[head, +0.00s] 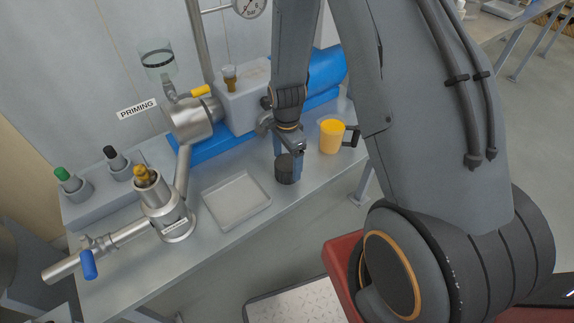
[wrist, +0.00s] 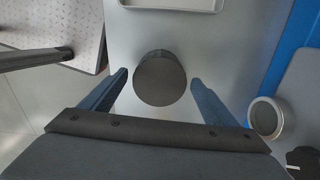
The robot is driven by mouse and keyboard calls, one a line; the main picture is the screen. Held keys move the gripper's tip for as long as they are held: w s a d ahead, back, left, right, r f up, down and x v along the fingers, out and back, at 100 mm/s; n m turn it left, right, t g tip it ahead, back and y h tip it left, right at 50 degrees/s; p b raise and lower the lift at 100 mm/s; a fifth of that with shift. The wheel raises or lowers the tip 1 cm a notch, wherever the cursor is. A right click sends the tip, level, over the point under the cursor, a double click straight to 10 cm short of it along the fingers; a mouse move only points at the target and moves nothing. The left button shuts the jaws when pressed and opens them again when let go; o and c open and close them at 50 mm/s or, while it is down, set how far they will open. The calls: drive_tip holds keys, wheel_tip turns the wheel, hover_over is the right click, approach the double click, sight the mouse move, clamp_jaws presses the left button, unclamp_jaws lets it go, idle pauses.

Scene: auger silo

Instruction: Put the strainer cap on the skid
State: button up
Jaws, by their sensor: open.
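A dark round cylinder (head: 287,170), which looks like the strainer cap, stands on the steel bench. It also shows in the wrist view (wrist: 160,78). My gripper (head: 287,154) is open above it, and in the wrist view my two blue fingers (wrist: 159,78) lie on either side of the cylinder with a gap on each side. The blue base under the pump (head: 205,146), which seems to be the skid, runs along the back of the bench; its blue edge shows at the right of the wrist view (wrist: 298,30).
A pale square tray (head: 236,202) lies left of the cylinder. A yellow mug (head: 331,136) with a dark handle stands close on the right. A metal strainer body (head: 176,222) with a brass-coloured piece on top stands at the left. The bench's front edge is near.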

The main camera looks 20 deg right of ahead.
sight(287, 162)
wheel_tip(287, 162, up, 10)
drive_tip(key=s+d+r+n, duration=0.3)
drive_tip(key=s+r+n, duration=1.1)
drive_tip(key=s, duration=0.3)
drive_tip(key=shift+a+r, duration=0.1)
drive_tip(key=a, duration=0.1)
drive_tip(key=a+r+n+p, duration=0.1)
drive_tip(key=a+p, duration=0.1)
drive_tip(key=shift+s+r, duration=0.15)
drive_tip(key=shift+r, duration=0.1)
